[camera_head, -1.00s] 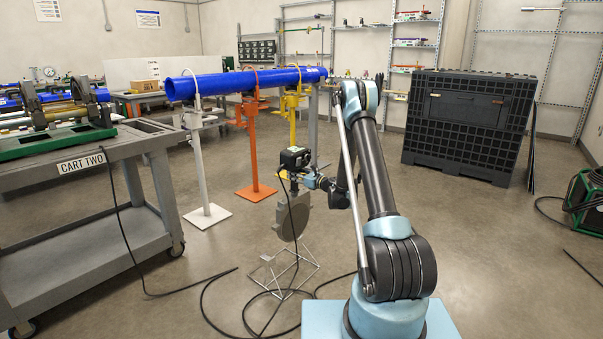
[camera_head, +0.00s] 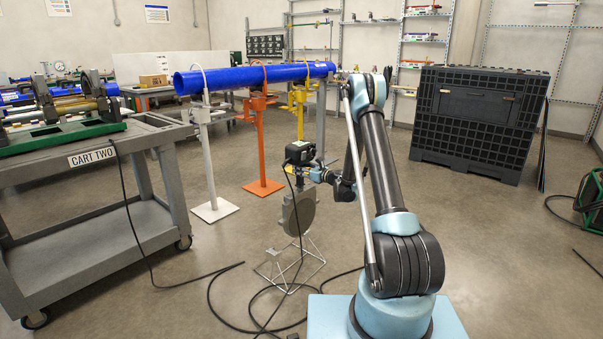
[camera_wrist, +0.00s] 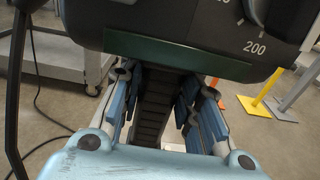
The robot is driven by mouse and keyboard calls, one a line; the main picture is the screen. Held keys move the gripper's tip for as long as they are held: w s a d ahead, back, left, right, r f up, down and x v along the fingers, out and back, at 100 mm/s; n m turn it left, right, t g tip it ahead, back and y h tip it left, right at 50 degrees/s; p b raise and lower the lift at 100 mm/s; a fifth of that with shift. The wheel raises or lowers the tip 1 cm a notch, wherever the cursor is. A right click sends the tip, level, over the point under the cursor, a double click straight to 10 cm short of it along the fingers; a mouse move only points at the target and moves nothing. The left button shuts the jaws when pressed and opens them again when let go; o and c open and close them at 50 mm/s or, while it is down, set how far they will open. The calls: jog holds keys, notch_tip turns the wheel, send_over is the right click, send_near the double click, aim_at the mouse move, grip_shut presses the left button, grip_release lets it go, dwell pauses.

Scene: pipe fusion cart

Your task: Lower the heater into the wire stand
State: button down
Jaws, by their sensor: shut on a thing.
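The heater is a grey round plate (camera_head: 298,213) under a black control box (camera_head: 299,152). My gripper (camera_head: 318,174) is shut on it just below the box, and the plate hangs upright. The wire stand (camera_head: 290,268) is on the floor directly below. The plate's lower edge overlaps the top of the stand's wires in the head view; I cannot tell whether they touch. In the wrist view the box (camera_wrist: 190,45) with its dial fills the top, and my gripper's blue fingers (camera_wrist: 160,100) lie below it. The plate and stand are hidden there.
A grey cart (camera_head: 120,225) marked CART TWO stands at left. A blue pipe (camera_head: 250,76) rests on white, orange and yellow stands behind the heater. A black cable (camera_head: 225,300) loops over the floor. A black crate (camera_head: 480,122) stands at back right, with open floor before it.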

jog(key=w+a+f, duration=0.4)
jog(key=w+a, duration=0.1)
jog(key=a, duration=0.1)
jog(key=shift+a+f, duration=0.2)
jog(key=shift+f, duration=0.2)
dwell(2.2)
jog(key=shift+s+d+f, duration=0.1)
jog(key=shift+f, duration=2.7)
dwell(2.0)
